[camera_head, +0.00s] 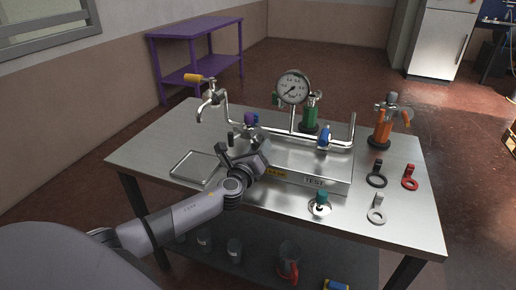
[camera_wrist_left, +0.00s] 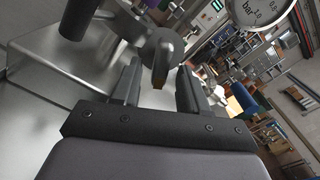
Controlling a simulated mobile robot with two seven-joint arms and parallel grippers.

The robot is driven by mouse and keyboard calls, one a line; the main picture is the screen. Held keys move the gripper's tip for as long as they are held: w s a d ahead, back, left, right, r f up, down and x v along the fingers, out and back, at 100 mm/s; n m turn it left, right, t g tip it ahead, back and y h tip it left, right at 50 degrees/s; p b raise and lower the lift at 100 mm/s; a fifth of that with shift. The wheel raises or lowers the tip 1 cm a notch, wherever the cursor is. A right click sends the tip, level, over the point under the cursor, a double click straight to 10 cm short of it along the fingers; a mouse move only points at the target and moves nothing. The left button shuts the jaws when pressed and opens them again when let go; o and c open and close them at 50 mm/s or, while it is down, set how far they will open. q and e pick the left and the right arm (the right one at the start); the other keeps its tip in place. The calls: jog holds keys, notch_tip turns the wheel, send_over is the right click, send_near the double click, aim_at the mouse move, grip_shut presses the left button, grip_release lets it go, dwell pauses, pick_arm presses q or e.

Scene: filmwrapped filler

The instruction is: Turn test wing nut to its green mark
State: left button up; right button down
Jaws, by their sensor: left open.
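I cannot tell which part is the test wing nut, and I make out no green mark. My left gripper (camera_head: 238,150) is open, just in front of and below the purple knob. In the left wrist view, a rounded grey metal part (camera_wrist_left: 162,52) shows between and beyond the fingers; contact is unclear.
A dial gauge (camera_head: 293,88) rises behind the rig. A yellow-handled tap (camera_head: 200,79) stands at the left. A shallow tray (camera_head: 195,168) lies front left. A teal-topped piece (camera_head: 321,198), ring tools (camera_head: 376,178) and an orange bottle (camera_head: 382,125) occupy the right.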

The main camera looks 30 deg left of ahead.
pick_arm(q)
jog(key=shift+p+v, duration=0.4)
jog(key=shift+v, duration=3.05)
jog(key=s+d+f+n+g+h, duration=0.1)
jog(key=s+d+f+n+g, duration=0.3)
jog(key=s+n, duration=0.55)
jog(key=s+d+f+n+g+h, duration=0.2)
jog(key=s+d+n+g, duration=0.4)
jog(key=s, duration=0.6)
jog(key=s+d+f+n+g+h, duration=0.1)
jog(key=s+d+f+n+g, duration=0.25)
jog(key=s+n, duration=0.7)
jog(key=w+d+f+m+t+h+p, duration=0.1)
jog(key=w+d+f+t+h+p, duration=0.1)
jog(key=w+t+p, duration=0.4)
jog(key=shift+d+f, duration=0.2)
jog(key=shift+d, duration=0.3)
